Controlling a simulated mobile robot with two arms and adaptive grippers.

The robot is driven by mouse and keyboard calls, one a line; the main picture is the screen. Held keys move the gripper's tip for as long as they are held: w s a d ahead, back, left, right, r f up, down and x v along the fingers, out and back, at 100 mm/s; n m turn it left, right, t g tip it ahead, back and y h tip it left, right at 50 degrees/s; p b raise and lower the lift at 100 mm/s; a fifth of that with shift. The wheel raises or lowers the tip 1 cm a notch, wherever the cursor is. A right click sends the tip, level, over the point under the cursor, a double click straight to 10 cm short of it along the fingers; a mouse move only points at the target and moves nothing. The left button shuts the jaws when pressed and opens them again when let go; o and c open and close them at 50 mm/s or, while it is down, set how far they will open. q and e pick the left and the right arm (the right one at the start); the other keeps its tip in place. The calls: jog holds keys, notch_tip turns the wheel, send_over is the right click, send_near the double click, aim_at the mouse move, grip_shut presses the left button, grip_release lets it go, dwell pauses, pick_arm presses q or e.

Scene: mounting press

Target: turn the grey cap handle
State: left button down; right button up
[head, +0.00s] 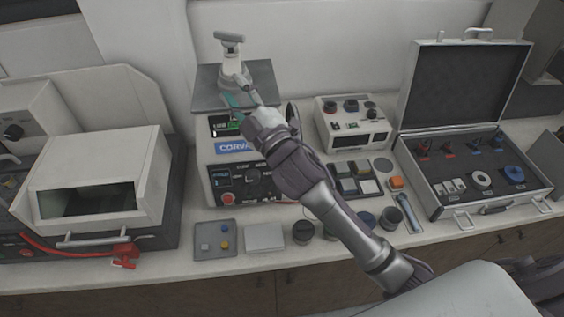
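The mounting press (205,152) stands at the back centre, a white box with a blue label, a display and a dark control panel. On its grey top sits a light cap with a grey handle (229,38), a short crossbar. My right gripper (238,90) is in front of the cap, below the handle and not on it. Its fingers appear spread, with teal pads, and nothing shows between them. My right arm covers part of the press's front. My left gripper is not in view.
A white machine with a dark window (90,202) stands at left, with a red cable. A small control box (352,126) and an open case (480,200) stand at right. Trays, dark jars and a grey pad (265,237) lie along the bench front.

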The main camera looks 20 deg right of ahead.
jog(key=s+d+f+m+g+h, duration=0.2)
jog(key=s+d+f+m+g, duration=0.1)
jog(key=f, duration=0.5)
jog(key=s+d+f+m+g+h, duration=0.2)
jog(key=s+d+f+m+h, duration=0.1)
jog(key=f, duration=0.4)
jog(key=shift+s+d+f+m+g+h, duration=0.3)
jog(key=shift+s+d+f+m+g, duration=0.15)
jog(key=shift+s+m, duration=0.4)
jog(key=shift+w, duration=0.1)
